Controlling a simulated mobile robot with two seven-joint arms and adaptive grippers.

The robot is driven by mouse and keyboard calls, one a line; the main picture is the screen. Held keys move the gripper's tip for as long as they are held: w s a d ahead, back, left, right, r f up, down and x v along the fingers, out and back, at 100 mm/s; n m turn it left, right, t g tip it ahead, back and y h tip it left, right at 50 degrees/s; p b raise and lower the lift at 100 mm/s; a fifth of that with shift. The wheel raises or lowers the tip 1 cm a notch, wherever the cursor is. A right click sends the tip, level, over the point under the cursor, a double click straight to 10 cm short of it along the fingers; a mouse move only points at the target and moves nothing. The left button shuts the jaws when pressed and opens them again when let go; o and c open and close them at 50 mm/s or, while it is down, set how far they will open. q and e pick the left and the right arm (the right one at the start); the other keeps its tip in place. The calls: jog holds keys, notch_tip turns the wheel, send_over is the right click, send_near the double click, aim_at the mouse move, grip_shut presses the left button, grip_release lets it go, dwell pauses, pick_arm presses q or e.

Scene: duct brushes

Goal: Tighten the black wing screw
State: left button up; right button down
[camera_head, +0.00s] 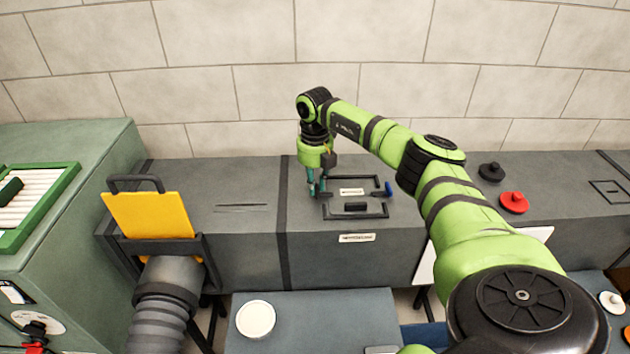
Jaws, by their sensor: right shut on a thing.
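My right gripper (317,184) points down at the left edge of a framed hatch (352,214) on top of the grey duct. It is shut on a small dark thing there, which looks like the black wing screw; the fingers hide most of it, so its turn angle cannot be told. A blue wing screw (387,190) sits at the hatch's right edge, clear of the gripper. The hatch has a black handle (356,207) and a pale label (352,191). My left gripper is not in view.
A black knob (491,172) and a red knob (514,202) stand on the duct to the right. A yellow plate (150,216) stands in a dark frame at left. A white round lid (256,319) lies on the front table. My right arm spans the right side.

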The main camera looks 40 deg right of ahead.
jog(key=c, duration=1.2)
grip_release()
notch_tip(320, 180, up, 12)
jog(key=shift+r, duration=0.1)
